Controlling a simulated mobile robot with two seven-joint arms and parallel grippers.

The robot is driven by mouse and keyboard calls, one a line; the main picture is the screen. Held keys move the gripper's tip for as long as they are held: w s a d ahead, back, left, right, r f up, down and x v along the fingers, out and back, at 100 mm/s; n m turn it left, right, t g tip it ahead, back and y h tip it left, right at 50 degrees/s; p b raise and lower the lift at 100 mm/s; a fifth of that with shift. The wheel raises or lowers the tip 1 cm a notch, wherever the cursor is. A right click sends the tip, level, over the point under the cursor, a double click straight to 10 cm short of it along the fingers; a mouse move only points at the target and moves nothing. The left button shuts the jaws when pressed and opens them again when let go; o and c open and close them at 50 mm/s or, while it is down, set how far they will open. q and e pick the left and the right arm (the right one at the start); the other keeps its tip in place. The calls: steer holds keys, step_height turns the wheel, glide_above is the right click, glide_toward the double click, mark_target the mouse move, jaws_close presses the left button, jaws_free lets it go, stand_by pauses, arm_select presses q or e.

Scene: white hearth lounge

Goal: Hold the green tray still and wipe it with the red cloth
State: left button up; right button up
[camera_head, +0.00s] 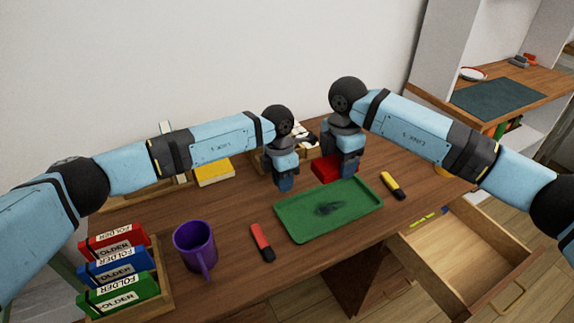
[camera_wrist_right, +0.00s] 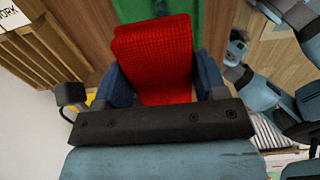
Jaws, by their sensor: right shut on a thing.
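The green tray (camera_head: 350,218) lies on the wooden desk with a dark smudge (camera_head: 327,209) near its middle. The red cloth (camera_wrist_right: 155,60) is between the fingers of my right gripper (camera_wrist_right: 160,85), which is shut on it. In the head view the cloth (camera_head: 324,169) and my right gripper (camera_head: 347,170) are just behind the tray's back edge. My left gripper (camera_head: 285,184) is low by the tray's back left corner. Its fingers point down; I cannot tell whether they touch the rim or how far apart they are. Part of the tray (camera_wrist_right: 215,30) shows beyond the cloth in the wrist view.
Folders (camera_head: 115,268) fill a rack at front left. An open drawer (camera_head: 460,255) juts out at front right.

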arm_select(q)
steer(key=f, duration=0.6)
steer(key=shift+s+d, duration=0.25)
steer(key=shift+s, duration=0.15)
jaws_close()
arm_select(e)
glide_toward(348, 200)
steer(key=shift+f, duration=2.55)
